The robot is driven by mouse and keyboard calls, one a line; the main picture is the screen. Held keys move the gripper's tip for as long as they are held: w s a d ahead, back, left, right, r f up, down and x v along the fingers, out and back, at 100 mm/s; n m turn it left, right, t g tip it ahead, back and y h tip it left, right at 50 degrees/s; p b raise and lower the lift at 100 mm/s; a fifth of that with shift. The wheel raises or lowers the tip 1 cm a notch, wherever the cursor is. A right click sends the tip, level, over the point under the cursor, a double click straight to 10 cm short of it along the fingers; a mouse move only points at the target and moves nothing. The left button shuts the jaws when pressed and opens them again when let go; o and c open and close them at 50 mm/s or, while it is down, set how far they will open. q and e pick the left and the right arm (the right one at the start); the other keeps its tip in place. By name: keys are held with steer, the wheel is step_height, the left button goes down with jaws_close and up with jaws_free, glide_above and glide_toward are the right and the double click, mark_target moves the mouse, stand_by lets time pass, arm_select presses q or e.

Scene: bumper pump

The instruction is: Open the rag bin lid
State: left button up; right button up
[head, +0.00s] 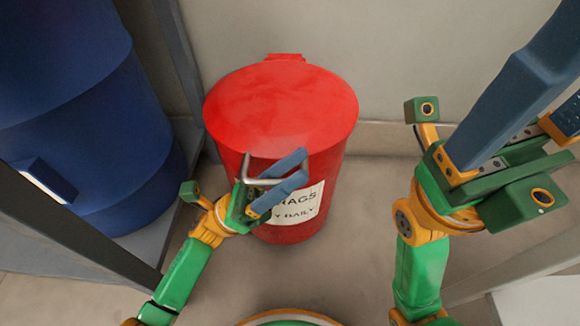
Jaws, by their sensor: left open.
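The red rag bin (275,230) stands on the floor near the back wall, with a white label reading rags on its front. Its round red lid (280,105) looks closed, with a small hinge tab at the back. A grey metal handle (247,166) sticks out from the front of the lid. My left gripper (302,168) is open, with its two blue fingers at the handle in front of the bin. I cannot tell whether they touch it. My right gripper (545,55) is raised at the right, away from the bin; its fingertips are not clearly visible.
A large blue drum (85,120) stands at the left on a grey rack (85,235), whose posts are close to my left arm. The wall is right behind the bin. The floor (370,200) right of the bin is clear. A pale rail (515,275) crosses the lower right.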

arm_select(q)
jaws_close()
stand_by(1.4)
